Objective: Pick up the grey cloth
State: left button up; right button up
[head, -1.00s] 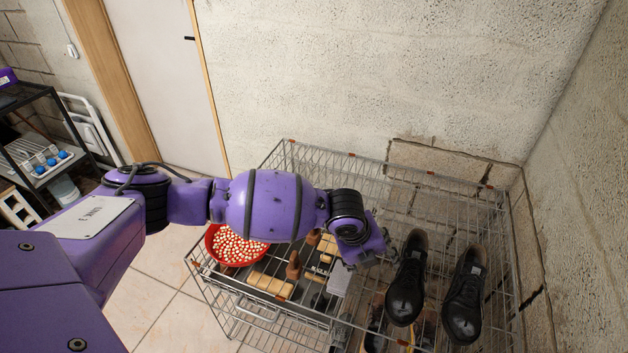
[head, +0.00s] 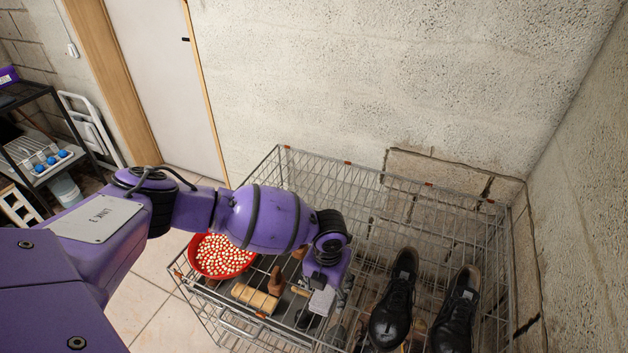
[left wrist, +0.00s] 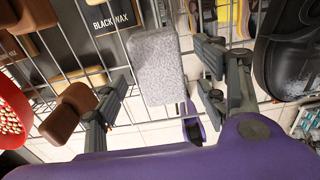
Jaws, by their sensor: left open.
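The grey cloth (left wrist: 157,65) is a light grey, speckled, folded-looking rectangle on the wire rack, seen in the middle of the left wrist view. It shows smaller in the head view (head: 321,301), just below my left gripper (head: 332,285). In the left wrist view my left gripper (left wrist: 164,70) is open, with one finger on each side of the cloth. There are gaps between the fingers and the cloth. My right gripper is not in view.
A wooden brush (left wrist: 72,108) stands close to the left finger. A black shoe (head: 392,308) is close on the right, with another black shoe (head: 458,315) beyond it. The wire rack (head: 340,175) has raised sides.

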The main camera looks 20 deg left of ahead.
pick_arm(q)
jog(key=shift+f, duration=1)
jog(key=c, duration=1.2)
jog(key=shift+r, duration=0.15)
jog(key=shift+c, duration=0.2)
